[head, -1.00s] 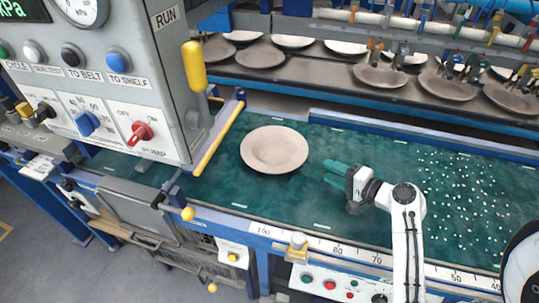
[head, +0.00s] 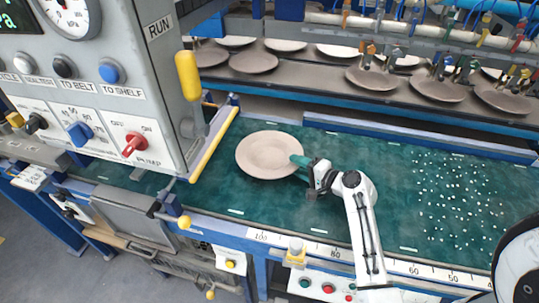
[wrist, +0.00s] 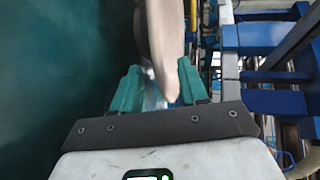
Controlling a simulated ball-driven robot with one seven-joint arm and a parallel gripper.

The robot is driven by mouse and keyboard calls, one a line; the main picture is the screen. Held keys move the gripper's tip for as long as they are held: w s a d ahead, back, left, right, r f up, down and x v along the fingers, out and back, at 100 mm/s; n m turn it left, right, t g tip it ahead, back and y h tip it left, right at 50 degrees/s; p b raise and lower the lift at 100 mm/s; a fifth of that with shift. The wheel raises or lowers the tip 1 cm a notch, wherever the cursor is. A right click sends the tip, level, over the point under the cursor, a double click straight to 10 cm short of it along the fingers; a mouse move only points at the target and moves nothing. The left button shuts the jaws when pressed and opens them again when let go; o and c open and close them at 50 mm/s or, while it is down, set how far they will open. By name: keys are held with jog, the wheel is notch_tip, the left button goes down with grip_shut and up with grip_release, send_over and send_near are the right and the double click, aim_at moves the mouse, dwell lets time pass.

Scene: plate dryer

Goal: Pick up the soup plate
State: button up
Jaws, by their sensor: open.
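The soup plate (head: 268,153) is a pale pinkish-beige dish with a wide rim, lying on the green belt (head: 225,190) in the head view. My gripper (head: 298,168) is at the plate's right edge, its teal fingers apart. In the wrist view the plate (wrist: 166,45) appears edge-on, with its rim reaching down between the two open teal fingers of my gripper (wrist: 158,88). The fingers are around the rim; I cannot tell whether either one touches it.
A control panel (head: 95,85) and a yellow bar (head: 214,145) stand left of the plate. Behind the belt, a shelf (head: 310,72) holds several similar plates. White dots (head: 460,190) cover the belt's right part. A ruler edge (head: 340,255) runs along the front.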

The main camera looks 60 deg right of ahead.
jog(key=shift+w+f, duration=0.15)
jog(key=shift+w, duration=0.25)
grip_shut()
jog(key=shift+d, duration=0.1)
dwell(0.3)
